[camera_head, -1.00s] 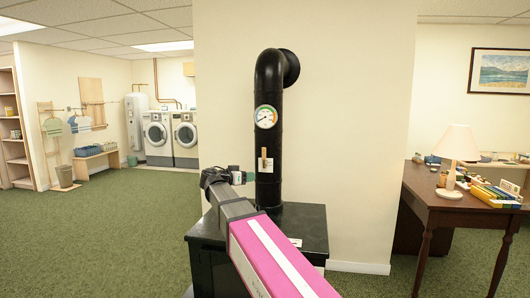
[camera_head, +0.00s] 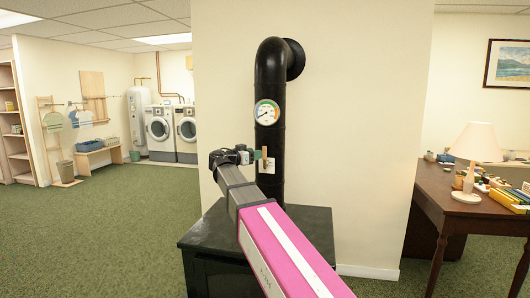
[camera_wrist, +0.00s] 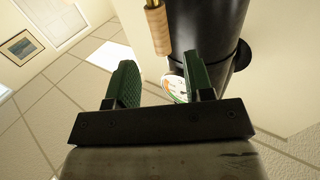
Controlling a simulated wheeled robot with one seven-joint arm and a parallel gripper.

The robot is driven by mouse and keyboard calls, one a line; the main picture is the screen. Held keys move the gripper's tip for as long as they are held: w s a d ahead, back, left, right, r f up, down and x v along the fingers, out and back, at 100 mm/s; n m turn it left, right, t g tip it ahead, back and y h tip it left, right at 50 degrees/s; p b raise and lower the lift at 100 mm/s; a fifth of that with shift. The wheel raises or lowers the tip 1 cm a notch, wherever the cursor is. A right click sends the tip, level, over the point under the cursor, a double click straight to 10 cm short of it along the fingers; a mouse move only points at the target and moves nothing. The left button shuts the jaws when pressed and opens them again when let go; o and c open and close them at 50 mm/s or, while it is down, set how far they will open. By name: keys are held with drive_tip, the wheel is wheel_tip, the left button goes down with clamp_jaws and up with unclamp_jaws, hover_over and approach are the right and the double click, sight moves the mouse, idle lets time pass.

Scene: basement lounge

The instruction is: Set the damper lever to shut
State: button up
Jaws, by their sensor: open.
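The damper lever (camera_head: 264,153) has a wooden handle that stands about upright on the black stovepipe (camera_head: 270,95), in front of a small pale plate (camera_head: 268,166). My gripper (camera_head: 253,156) is just left of the lever in the head view. In the wrist view the wooden lever handle (camera_wrist: 158,30) appears just beyond my open gripper (camera_wrist: 161,65), lined up with the gap between its green fingers. The pipe (camera_wrist: 205,25) is behind the right finger. Contact with the handle cannot be told.
A round gauge (camera_head: 267,113) sits on the pipe above the lever. The black stove (camera_head: 315,230) stands below, against the cream wall (camera_head: 350,130). A wooden desk (camera_head: 450,205) with a lamp (camera_head: 475,150) is at the right. Green carpet (camera_head: 110,225) is open at left.

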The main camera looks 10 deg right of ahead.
sight(265, 157)
drive_tip(key=x, duration=0.6)
drive_tip(key=shift+w+d, duration=0.25)
clamp_jaws()
